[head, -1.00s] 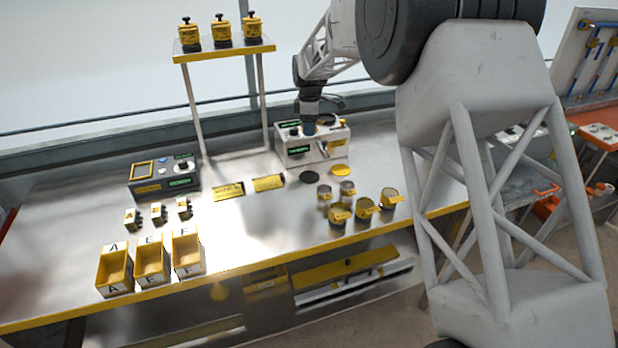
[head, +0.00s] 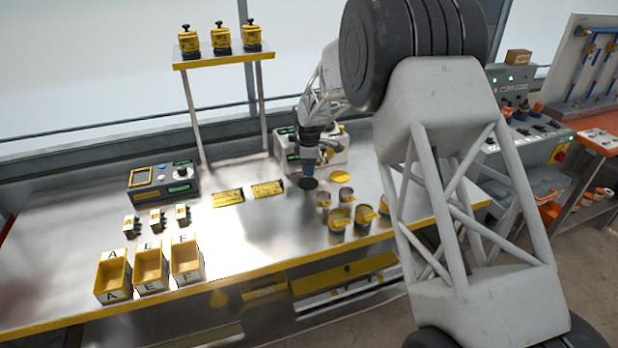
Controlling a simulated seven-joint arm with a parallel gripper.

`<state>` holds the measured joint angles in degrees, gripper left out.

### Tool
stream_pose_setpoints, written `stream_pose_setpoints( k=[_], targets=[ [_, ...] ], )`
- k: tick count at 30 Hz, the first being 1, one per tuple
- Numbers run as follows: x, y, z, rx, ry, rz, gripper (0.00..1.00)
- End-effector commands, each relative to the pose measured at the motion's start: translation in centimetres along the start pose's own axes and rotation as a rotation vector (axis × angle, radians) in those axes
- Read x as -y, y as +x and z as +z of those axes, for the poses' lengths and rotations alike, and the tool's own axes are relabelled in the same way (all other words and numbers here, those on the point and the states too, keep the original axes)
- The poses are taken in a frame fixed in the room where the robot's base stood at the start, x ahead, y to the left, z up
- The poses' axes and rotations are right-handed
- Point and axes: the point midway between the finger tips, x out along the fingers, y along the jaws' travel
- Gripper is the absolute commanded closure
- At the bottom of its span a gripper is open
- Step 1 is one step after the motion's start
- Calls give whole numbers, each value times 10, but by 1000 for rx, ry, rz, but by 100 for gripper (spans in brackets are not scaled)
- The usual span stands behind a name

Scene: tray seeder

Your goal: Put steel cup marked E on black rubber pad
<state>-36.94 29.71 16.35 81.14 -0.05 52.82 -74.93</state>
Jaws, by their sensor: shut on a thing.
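My gripper (head: 309,171) is low over the black rubber pad (head: 308,184), in front of the white machine. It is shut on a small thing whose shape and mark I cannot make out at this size. I cannot tell if that thing touches the pad. Two small steel cups (head: 323,200) (head: 346,194) stand to the right of the pad. No letter on them can be read, so I cannot tell which cup is marked E.
A yellow disc (head: 339,176) lies right of the pad. Several yellow cups (head: 340,217) stand nearer the front edge. The white machine (head: 338,155) is close behind my gripper. Yellow plates (head: 268,189) lie to the left. Lettered bins (head: 151,268) stand front left.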

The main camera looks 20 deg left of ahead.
Motion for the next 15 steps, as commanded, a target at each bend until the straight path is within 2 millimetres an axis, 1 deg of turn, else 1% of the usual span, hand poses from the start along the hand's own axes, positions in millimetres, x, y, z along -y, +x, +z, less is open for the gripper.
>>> stream_pose_setpoints(
  k=[1,4,15],
  targets=[
    [0,4,0,0,0,0,74],
    [0,9,0,0,0,1,74],
    [0,11,0,0,0,0,74]
  ],
)
